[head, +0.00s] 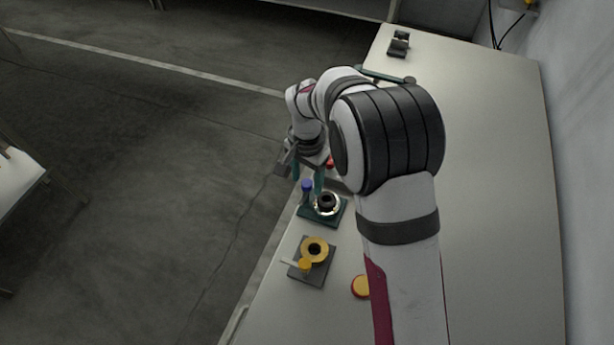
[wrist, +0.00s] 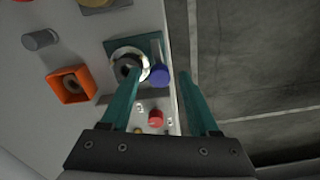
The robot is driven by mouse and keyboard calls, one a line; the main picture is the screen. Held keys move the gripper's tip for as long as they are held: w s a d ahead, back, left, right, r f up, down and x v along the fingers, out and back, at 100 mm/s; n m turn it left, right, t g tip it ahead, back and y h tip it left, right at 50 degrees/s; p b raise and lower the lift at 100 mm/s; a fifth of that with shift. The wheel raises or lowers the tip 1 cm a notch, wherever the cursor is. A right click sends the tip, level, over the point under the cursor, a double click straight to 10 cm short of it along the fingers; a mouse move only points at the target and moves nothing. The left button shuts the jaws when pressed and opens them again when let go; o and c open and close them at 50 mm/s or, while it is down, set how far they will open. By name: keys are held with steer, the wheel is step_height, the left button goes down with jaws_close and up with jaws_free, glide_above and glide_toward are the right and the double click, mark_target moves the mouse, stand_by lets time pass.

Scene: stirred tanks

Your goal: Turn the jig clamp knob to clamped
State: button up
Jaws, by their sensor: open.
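A teal jig plate (head: 335,219) carries a shiny metal ring with a black centre (head: 326,203) and a blue knob (head: 307,186) at its left edge. In the wrist view the blue knob (wrist: 160,77) sits beside the ring (wrist: 128,67). I take this blue knob as the clamp knob; no label is readable. My gripper (head: 308,178) is open and points down just above the knob. In the wrist view the fingers of my gripper (wrist: 160,84) are on either side of the knob in the picture. I cannot tell whether they touch it or how high above they are.
A grey plate (head: 319,276) with a yellow ring and yellow knob stands nearer the front. A yellow button (head: 360,286) is beside it. The wrist view shows an orange box (wrist: 70,86), a grey cylinder (wrist: 40,39) and a red knob (wrist: 155,117). The bench edge is close.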

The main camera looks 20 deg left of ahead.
jaws_close()
stand_by(0.3)
steer(key=shift+n, duration=0.3)
steer(key=n, duration=0.3)
steer(key=shift+n, duration=0.4)
steer(key=n, duration=0.4)
steer(key=shift+n, duration=0.3)
steer(key=n, duration=0.4)
steer(key=shift+n, duration=2.4)
